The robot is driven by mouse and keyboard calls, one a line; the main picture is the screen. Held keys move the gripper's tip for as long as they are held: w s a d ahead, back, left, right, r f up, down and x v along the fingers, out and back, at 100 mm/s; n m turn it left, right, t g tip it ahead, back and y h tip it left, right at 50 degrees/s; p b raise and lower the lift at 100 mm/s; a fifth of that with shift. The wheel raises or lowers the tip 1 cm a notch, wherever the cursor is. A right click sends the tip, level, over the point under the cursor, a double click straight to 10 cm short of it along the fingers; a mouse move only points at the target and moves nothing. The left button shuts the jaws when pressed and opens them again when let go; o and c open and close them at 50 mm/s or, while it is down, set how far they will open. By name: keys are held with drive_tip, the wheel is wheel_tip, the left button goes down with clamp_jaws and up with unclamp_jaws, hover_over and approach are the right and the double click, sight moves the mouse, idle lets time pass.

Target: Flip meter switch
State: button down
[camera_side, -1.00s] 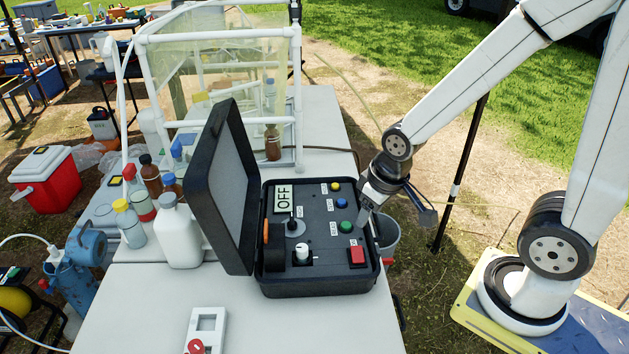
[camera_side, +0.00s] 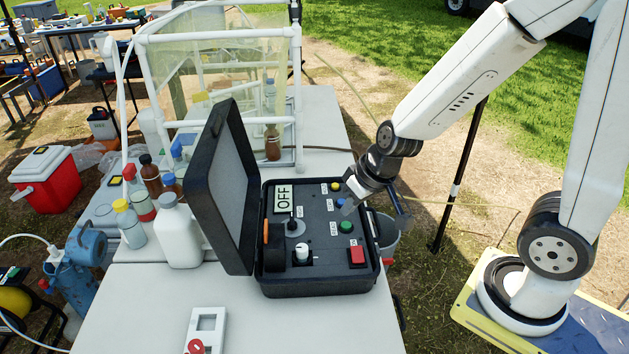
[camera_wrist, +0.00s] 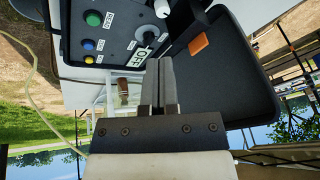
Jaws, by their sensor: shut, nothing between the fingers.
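The meter is an open black case (camera_side: 330,282) on the white table, its lid standing up on the left. Its panel carries an OFF display (camera_side: 284,201), a grey round dial with a black lever (camera_side: 295,227), a white knob (camera_side: 302,252), a red rocker switch (camera_side: 357,255), and green (camera_side: 346,227), blue (camera_side: 341,203) and yellow (camera_side: 336,187) buttons.
Several bottles, including a white jug (camera_side: 178,235), stand left of the lid. A white pipe frame (camera_side: 220,38) stands behind the case. A white device with a red button (camera_side: 205,328) lies in front.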

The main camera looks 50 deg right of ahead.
drive_tip(key=shift+w+m+t, duration=0.6)
drive_tip(key=shift+w, duration=0.4)
drive_tip(key=m+g+h, duration=0.3)
drive_tip(key=m, duration=0.3)
hover_over(358, 249)
drive_tip(key=s+a, duration=0.1)
drive_tip(key=a, duration=0.1)
drive_tip(key=shift+f, duration=1.75)
drive_tip(key=shift+s+a+f+g, duration=0.1)
drive_tip(key=shift+s+f+g, duration=0.25)
drive_tip(key=shift+s+g, duration=0.25)
drive_tip(key=shift+f, duration=0.15)
drive_tip(key=shift+w+d+f, duration=0.3)
drive_tip(key=shift+f, duration=1.9)
drive_tip(key=shift+w+d+f, duration=0.25)
drive_tip(key=shift+d+f, duration=0.05)
drive_tip(key=shift+f, duration=1.9)
drive_tip(key=shift+w+d+f, duration=0.3)
drive_tip(key=shift+f, duration=1.9)
drive_tip(key=shift+f, duration=0.2)
